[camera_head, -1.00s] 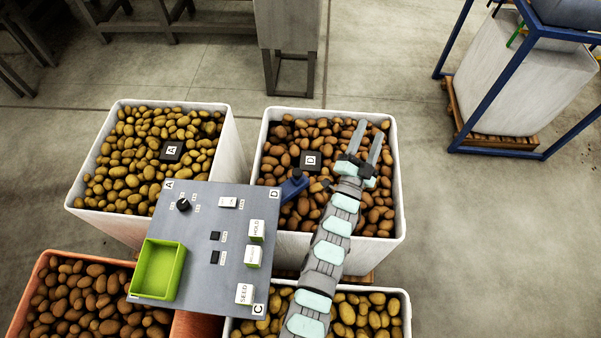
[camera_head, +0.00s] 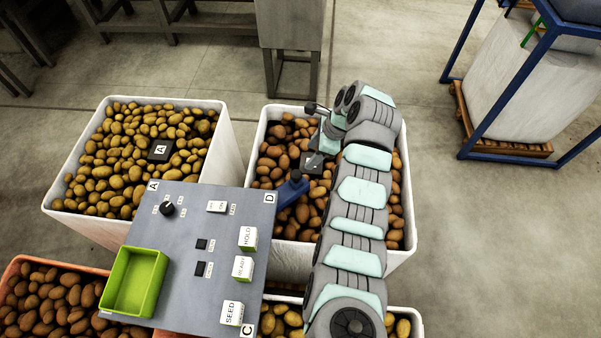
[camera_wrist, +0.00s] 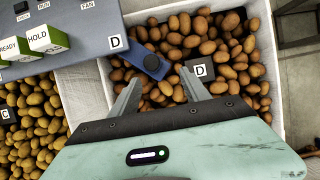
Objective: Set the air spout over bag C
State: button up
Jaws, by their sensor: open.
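The blue air spout (camera_head: 291,192) sticks out from the panel's right edge by the D label and lies over bag D (camera_head: 397,215), with its dark knob on top. It also shows in the wrist view (camera_wrist: 139,53). Bag C (camera_head: 413,318), with yellowish potatoes, is at the bottom, partly hidden by the panel and my arm. In the wrist view its C tag (camera_wrist: 5,115) lies at far left. My gripper (camera_wrist: 160,88) is open and empty over bag D. The spout's knob end lies just beyond the gap between its fingertips, apart from them.
The grey control panel (camera_head: 185,240) carries a green tray (camera_head: 135,282), a dial and several buttons. Bag A (camera_head: 222,150) stands at upper left and an orange bag (camera_head: 20,262) at lower left. A blue frame (camera_head: 465,110) stands at far right, with clear floor before it.

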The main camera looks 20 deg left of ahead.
aim_at(296, 173)
jog(key=shift+g, duration=0.3)
jog(key=x, duration=0.3)
jog(key=s+x, duration=0.1)
jog(key=x, duration=0.3)
jog(key=b+x, duration=0.1)
jog(key=x, duration=0.2)
jog(key=shift+s+f, duration=0.1)
jog(key=shift+s, duration=0.15)
jog(key=shift+c, duration=0.5)
grip_shut()
dwell(0.5)
